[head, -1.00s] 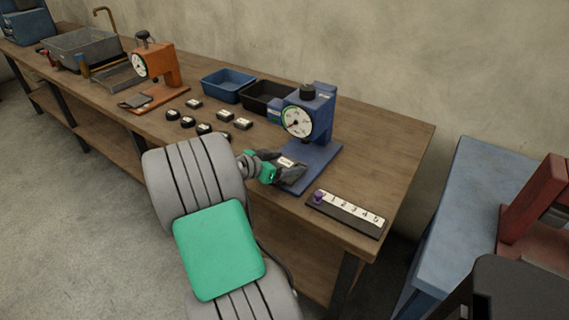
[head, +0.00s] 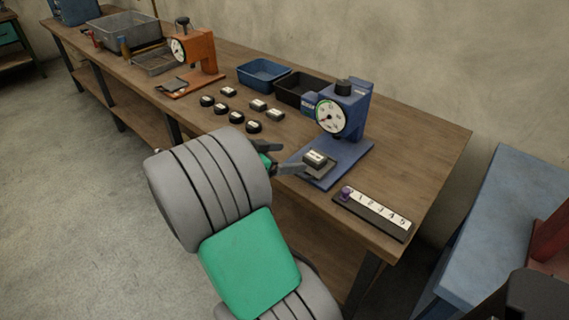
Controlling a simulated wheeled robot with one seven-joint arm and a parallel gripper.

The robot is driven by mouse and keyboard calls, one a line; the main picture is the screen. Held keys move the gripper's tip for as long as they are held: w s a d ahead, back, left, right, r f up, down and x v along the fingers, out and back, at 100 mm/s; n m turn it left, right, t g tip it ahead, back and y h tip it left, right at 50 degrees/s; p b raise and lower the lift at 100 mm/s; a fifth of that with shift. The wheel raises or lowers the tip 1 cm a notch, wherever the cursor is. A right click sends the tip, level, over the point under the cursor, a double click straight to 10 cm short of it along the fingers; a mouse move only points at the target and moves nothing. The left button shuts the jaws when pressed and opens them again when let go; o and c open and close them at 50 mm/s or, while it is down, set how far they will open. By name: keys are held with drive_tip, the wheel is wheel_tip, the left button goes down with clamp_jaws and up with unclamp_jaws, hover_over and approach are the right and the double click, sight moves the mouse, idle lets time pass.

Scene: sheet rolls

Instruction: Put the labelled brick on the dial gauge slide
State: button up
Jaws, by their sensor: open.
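The blue dial gauge (head: 330,117) stands on the wooden bench, its white dial facing me. A small dark brick with a white label on top (head: 316,156) rests on the grey slide plate (head: 320,172) at the front of the gauge's blue base. My gripper (head: 287,157) is open and empty, just left of the brick. Its fingers point toward the brick, and I see a narrow gap at the far finger; whether the near finger touches the plate I cannot tell. The label's writing is too small to read.
Several dark round and square pieces with pale labels (head: 254,126) lie left of the gauge. Behind are a blue tray (head: 263,87) and a black tray (head: 285,99). An orange gauge (head: 204,58) stands farther left. A numbered strip with a purple peg (head: 366,219) lies at front right.

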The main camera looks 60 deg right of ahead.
drive_tip(key=w+a+f+n+t+y, duration=0.2)
drive_tip(key=w+a+n+y, duration=0.15)
drive_tip(key=a, duration=0.45)
drive_tip(key=w+a+f+n+t+y, duration=0.2)
drive_tip(key=w+a+n, duration=0.1)
drive_tip(key=a+n, duration=0.3)
drive_tip(key=w+a+f+n+t+y, duration=0.2)
drive_tip(key=w+a+n+t, duration=0.15)
drive_tip(key=a, duration=0.55)
drive_tip(key=s+a+n+y, duration=0.2)
drive_tip(key=s+a+n, duration=0.1)
drive_tip(key=a, duration=0.5)
drive_tip(key=s+a+n+y, duration=0.2)
drive_tip(key=s+a+n, duration=0.1)
drive_tip(key=a+n, duration=0.3)
drive_tip(key=a+g, duration=0.1)
drive_tip(key=a, duration=0.1)
drive_tip(key=shift+s+a+f+n+y, duration=0.15)
drive_tip(key=shift+a+f+n+y, duration=0.15)
drive_tip(key=shift+f+y, duration=0.1)
